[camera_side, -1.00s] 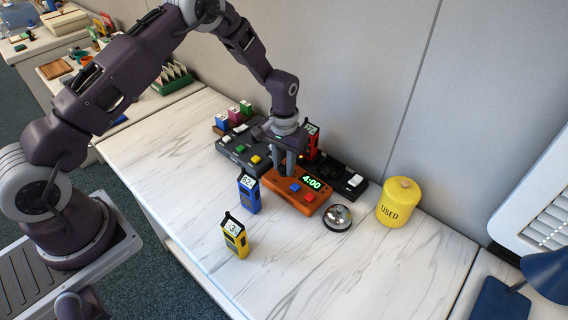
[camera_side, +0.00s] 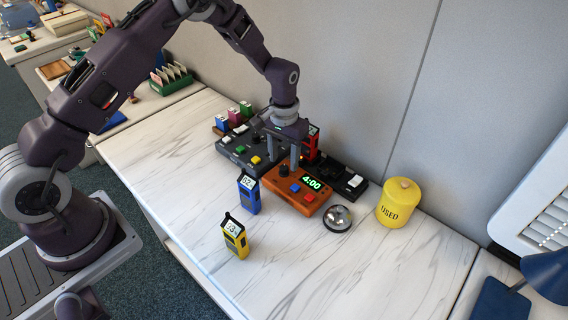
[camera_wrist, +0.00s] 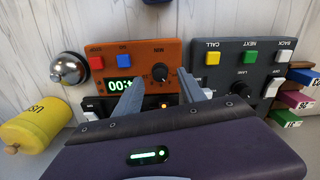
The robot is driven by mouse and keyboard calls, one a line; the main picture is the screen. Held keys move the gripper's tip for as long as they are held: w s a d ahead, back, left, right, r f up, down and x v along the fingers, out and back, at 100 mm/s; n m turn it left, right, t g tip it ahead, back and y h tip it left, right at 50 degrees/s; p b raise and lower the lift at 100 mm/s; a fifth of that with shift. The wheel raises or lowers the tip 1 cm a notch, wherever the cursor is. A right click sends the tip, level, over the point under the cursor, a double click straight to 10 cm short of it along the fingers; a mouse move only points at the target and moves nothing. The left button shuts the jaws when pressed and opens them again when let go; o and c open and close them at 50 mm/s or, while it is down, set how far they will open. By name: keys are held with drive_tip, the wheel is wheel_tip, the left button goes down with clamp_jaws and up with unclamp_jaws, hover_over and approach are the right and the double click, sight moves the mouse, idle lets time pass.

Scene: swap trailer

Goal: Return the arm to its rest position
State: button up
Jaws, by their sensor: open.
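My gripper (camera_side: 277,148) is open and empty above the orange timer box (camera_side: 312,207), over the end with its dark knob (camera_side: 284,171). In the wrist view the two grey fingers (camera_wrist: 157,88) stand apart, on either side of the knob (camera_wrist: 160,72) in the picture; the knob is clear of them. The timer's green display (camera_side: 313,183) reads 4:00 in the side view; a finger partly covers it in the wrist view. The arm is still stretched out over the desk.
A dark button box (camera_side: 238,158) stands left of the timer, with a red device (camera_side: 313,135) and a black switch strip (camera_side: 350,182) behind. Blue (camera_side: 249,194) and yellow (camera_side: 234,238) devices, a bell (camera_side: 338,217) and a yellow USED canister (camera_side: 399,204) stand nearby. The desk front is clear.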

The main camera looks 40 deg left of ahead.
wheel_tip(320, 180, up, 4)
drive_tip(key=shift+r, duration=0.15)
drive_tip(key=s+r+t, duration=0.1)
drive_tip(key=s+r, duration=0.3)
drive_tip(key=r, duration=0.3)
drive_tip(key=s+r+m+t, duration=0.1)
drive_tip(key=s+r, duration=0.3)
drive_tip(key=r, duration=0.4)
drive_tip(key=s+r+t, duration=0.1)
drive_tip(key=s+r, duration=0.3)
drive_tip(key=r, duration=0.3)
drive_tip(key=s+r+m+t, duration=0.1)
drive_tip(key=s+r+t, duration=0.1)
drive_tip(key=s, duration=1.7)
drive_tip(key=shift+s+d+r+t, duration=0.2)
drive_tip(key=shift+d+r+t, duration=0.1)
drive_tip(key=shift+r, duration=0.45)
